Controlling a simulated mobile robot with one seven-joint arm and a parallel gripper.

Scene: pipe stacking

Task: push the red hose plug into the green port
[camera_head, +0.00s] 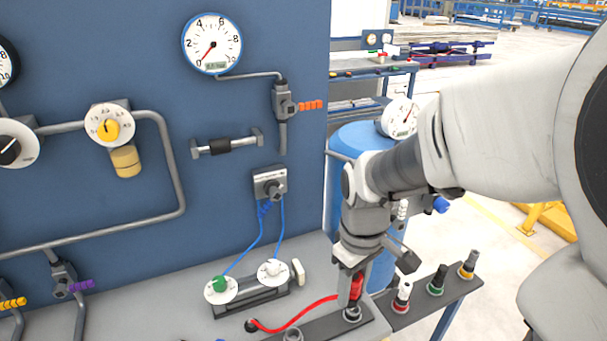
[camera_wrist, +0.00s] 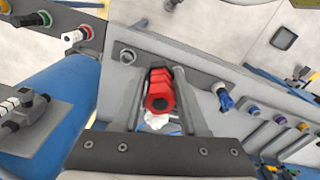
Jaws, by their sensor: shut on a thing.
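My gripper (camera_head: 352,292) is shut on the red plug (camera_head: 357,284), low over the front of the bench. In the wrist view the red plug (camera_wrist: 158,90) sits between the two fingers of my gripper (camera_wrist: 158,76). The red hose (camera_head: 296,318) curves from the plug's side to the left along the bench. A green-ringed port (camera_head: 435,289) with a black part standing in it is on the dark strip to the right, apart from my gripper. It also shows in the wrist view at upper left (camera_wrist: 45,18). Whether the plug's lower end touches the grey fitting (camera_head: 352,314) below is unclear.
On the same strip are a red-ringed port (camera_head: 400,306) with a white-topped part and an orange-ringed port (camera_head: 465,273). The wrist view shows a blue plug (camera_wrist: 222,97) and several coloured ports at right. A blue tank (camera_head: 345,222) stands behind my arm.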

